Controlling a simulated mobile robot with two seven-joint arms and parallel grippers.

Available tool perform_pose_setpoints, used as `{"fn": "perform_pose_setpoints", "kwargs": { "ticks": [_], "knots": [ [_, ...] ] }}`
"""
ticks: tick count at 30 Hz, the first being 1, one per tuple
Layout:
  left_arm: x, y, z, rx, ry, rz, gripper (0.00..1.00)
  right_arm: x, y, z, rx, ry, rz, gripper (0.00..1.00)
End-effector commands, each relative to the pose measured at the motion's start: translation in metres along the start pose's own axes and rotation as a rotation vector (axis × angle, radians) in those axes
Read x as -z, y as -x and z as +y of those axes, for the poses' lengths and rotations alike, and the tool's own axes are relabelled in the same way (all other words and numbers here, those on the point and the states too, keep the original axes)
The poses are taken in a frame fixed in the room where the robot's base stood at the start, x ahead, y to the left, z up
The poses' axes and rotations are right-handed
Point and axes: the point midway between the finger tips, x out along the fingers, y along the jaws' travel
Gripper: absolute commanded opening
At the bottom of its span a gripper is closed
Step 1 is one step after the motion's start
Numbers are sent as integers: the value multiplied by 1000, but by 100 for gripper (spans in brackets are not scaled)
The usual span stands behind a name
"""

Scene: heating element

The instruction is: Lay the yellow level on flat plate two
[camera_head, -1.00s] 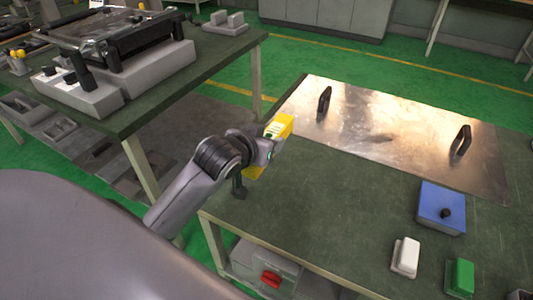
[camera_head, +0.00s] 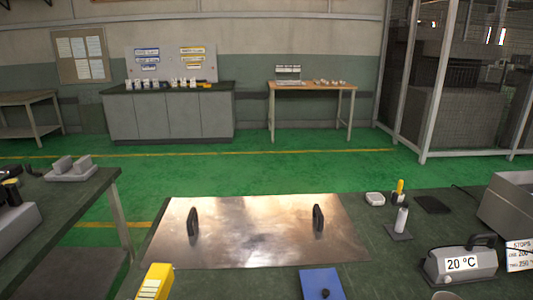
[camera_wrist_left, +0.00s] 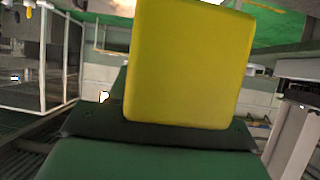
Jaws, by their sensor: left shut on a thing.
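The yellow level (camera_head: 155,283) shows at the bottom left of the head view, over the near left side of the table. It fills the middle of the left wrist view (camera_wrist_left: 190,65). My left gripper (camera_wrist_left: 160,135) is shut on the level; in the head view it is below the frame. A flat shiny metal plate (camera_head: 260,240) with two upright black handles lies on the dark green table, beyond and to the right of the level. No number shows on the plate. My right gripper is in neither view.
A blue block with a black knob (camera_head: 322,284) sits at the plate's near edge. To the right stand a white bottle (camera_head: 401,222), a yellow-topped item (camera_head: 399,190) and a grey box reading 20 °C (camera_head: 460,263). Another table (camera_head: 95,190) is at left, across a gap.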

Motion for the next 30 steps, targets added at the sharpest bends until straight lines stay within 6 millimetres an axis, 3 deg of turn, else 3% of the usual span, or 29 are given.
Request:
{"fn": "perform_pose_setpoints", "kwargs": {
  "ticks": [13,17,30],
  "knots": [
    [1,0,0,-1,0,3,4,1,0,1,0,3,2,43],
    [-3,-8,-2,2,-2,3,4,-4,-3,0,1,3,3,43],
    [-21,-111,-44,41,8,4,4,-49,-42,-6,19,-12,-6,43]
  ]
}}
